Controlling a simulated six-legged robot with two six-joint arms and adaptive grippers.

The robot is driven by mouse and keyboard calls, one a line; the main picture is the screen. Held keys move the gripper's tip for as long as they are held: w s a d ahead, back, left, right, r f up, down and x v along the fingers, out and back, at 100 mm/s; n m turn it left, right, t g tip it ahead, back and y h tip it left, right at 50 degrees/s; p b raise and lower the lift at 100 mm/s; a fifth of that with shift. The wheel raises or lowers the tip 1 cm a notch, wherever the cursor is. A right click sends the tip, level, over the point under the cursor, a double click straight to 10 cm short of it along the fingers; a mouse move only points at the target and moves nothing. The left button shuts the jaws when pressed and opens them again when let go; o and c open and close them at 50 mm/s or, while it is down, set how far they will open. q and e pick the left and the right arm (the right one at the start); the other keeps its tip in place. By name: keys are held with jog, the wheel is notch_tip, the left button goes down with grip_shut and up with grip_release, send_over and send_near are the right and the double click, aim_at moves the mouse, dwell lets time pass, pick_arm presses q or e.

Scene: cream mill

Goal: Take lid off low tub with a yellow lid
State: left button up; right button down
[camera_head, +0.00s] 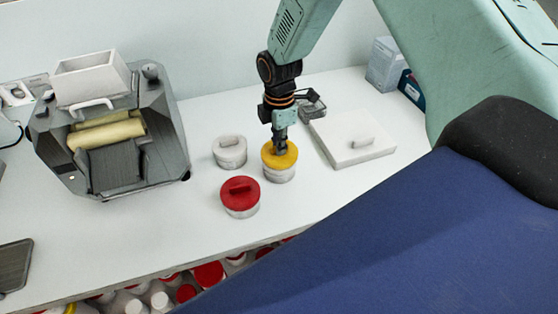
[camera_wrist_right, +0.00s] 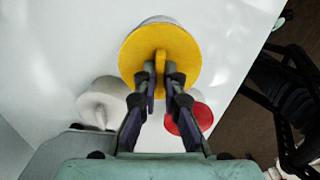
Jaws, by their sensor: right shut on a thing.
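The low tub (camera_head: 279,174) is white and stands upright on the white counter. Its yellow lid (camera_head: 288,160) sits on top of it. My right gripper (camera_head: 281,149) reaches down from above and is shut on the handle of the yellow lid. In the right wrist view the yellow lid (camera_wrist_right: 185,45) lies beneath the right gripper (camera_wrist_right: 161,85), with the raised handle between the fingertips. The tub's white side (camera_wrist_right: 157,20) shows only as a thin edge there. My left gripper is not in view.
A red-lidded tub (camera_head: 240,198) and a white-lidded tub (camera_head: 229,152) stand close by on the left. A white slab with a handle (camera_head: 352,136) lies to the right. A grey roller machine (camera_head: 110,130) stands at the left. Several containers fill the shelf below.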

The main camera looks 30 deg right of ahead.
jog(key=shift+w+r+p, duration=0.1)
jog(key=shift+r+p, duration=1.35)
jog(key=shift+r, duration=0.15)
jog(key=shift+f, duration=0.1)
